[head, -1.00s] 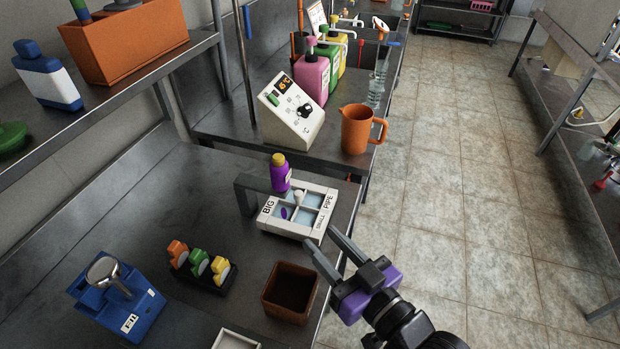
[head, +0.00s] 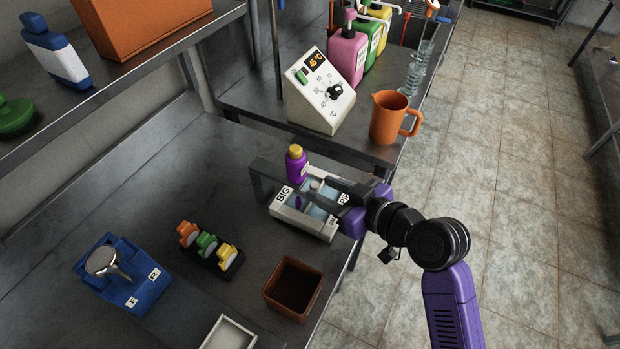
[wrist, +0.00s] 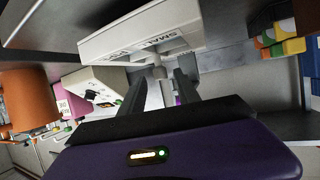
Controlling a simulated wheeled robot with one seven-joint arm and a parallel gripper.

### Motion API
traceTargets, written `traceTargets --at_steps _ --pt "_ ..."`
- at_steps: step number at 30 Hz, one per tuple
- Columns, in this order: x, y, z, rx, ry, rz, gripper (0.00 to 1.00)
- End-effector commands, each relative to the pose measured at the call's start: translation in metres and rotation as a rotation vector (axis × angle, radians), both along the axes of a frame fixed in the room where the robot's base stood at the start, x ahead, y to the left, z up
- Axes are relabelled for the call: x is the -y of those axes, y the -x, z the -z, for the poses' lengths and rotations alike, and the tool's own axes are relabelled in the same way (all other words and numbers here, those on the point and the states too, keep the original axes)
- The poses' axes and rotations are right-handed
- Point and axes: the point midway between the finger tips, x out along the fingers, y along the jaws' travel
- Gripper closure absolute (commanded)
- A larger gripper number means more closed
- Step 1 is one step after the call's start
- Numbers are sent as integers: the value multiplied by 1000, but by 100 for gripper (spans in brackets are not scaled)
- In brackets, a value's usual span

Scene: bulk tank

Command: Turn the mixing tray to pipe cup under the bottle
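The white mixing tray (head: 289,218) has light blue compartments and a pale knob (head: 315,185) near its middle. BIG faces left; the PIPE label at right is partly covered by my gripper. A purple patch shows in a compartment. The purple bottle (head: 296,168) with a yellow cap is upright at the tray's back left, by a dark bracket (head: 262,182). My gripper (head: 322,186) reaches over the tray from the right. In the wrist view the tray (wrist: 150,35) shows SMALL, and the fingers (wrist: 161,80) stand apart either side of the knob's pale stem; contact cannot be told.
Near the tray are a brown square box (head: 292,288), a rack of coloured bottles (head: 212,248) and a blue stand (head: 122,280). Behind are a white heater (head: 318,95) and an orange jug (head: 390,118). The bench between rack and wall is clear.

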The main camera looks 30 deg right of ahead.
Motion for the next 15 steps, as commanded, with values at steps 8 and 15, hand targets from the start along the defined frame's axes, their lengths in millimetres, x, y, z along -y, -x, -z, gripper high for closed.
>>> traceTargets --at_steps 8,15 --pt "-12 -38 15 1 1 0 61" --pt "-18 -54 23 1 0 1 61"
